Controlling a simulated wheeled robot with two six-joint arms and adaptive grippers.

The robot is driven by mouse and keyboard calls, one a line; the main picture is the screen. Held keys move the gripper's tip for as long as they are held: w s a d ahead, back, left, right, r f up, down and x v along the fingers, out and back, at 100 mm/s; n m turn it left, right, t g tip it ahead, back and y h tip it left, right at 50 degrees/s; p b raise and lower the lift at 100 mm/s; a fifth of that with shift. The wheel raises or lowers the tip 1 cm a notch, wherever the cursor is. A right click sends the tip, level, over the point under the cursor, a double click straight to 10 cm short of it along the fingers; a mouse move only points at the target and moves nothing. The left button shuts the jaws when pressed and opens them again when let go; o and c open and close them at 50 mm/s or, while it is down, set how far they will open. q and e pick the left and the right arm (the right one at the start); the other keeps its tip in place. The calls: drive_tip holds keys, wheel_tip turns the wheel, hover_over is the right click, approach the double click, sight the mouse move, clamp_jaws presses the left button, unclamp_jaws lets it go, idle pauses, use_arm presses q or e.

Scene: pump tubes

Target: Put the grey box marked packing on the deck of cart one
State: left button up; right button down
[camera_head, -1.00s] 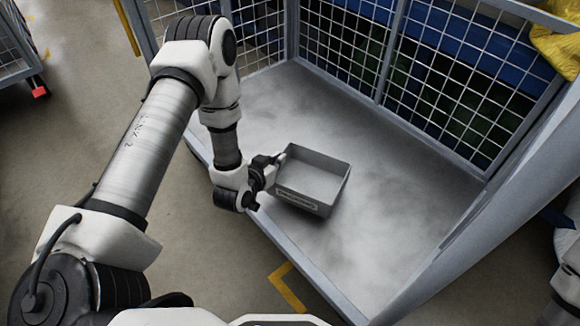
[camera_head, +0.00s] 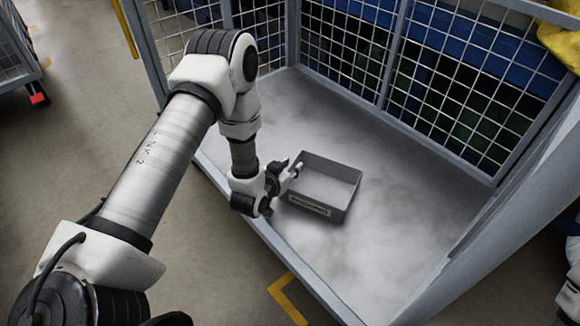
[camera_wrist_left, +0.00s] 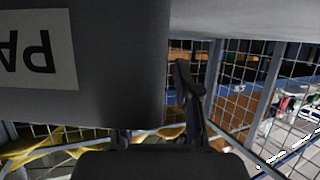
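The grey box (camera_head: 322,213) is an open tray with a pale label on its front wall. It is over the front part of the cart deck (camera_head: 400,230) in the head view, upright; I cannot tell whether its base touches the deck. My left gripper (camera_head: 290,175) is at the box's left wall, and looks shut on it. In the left wrist view the box's wall (camera_wrist_left: 125,60) fills the upper left, with upside-down letters "PA". One dark finger (camera_wrist_left: 190,95) stands beside the wall; the other is mostly hidden behind it. My right gripper is not in view.
Mesh walls (camera_head: 450,70) close the cart's back and left rear, and a grey frame rail (camera_head: 490,240) runs along the right. A yellow cloth (camera_head: 560,42) hangs at the upper right. The deck behind and right of the box is clear.

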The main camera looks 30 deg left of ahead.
use_arm(q)
drive_tip(key=shift+r, duration=0.25)
drive_tip(key=p+v, duration=0.6)
drive_tip(key=v, duration=0.6)
drive_tip(key=g, duration=0.5)
hover_over(271, 240)
drive_tip(key=w+a, duration=0.2)
drive_tip(key=w, duration=0.1)
drive_tip(key=shift+h, duration=0.4)
drive_tip(key=f, duration=0.6)
drive_tip(key=shift+s+d, duration=0.25)
drive_tip(key=s, duration=0.1)
drive_tip(key=s+d+f+g, duration=0.1)
drive_tip(key=s, duration=0.1)
drive_tip(key=s+f+g, duration=0.1)
drive_tip(key=shift+s+d+f, duration=0.2)
drive_tip(key=shift+s+f, duration=0.05)
drive_tip(key=s+d+f+g, duration=0.1)
drive_tip(key=s+g, duration=0.5)
drive_tip(key=s, duration=0.6)
drive_tip(key=shift+d+f+g, duration=0.15)
drive_tip(key=shift+f+g, duration=0.15)
drive_tip(key=shift+f, duration=0.2)
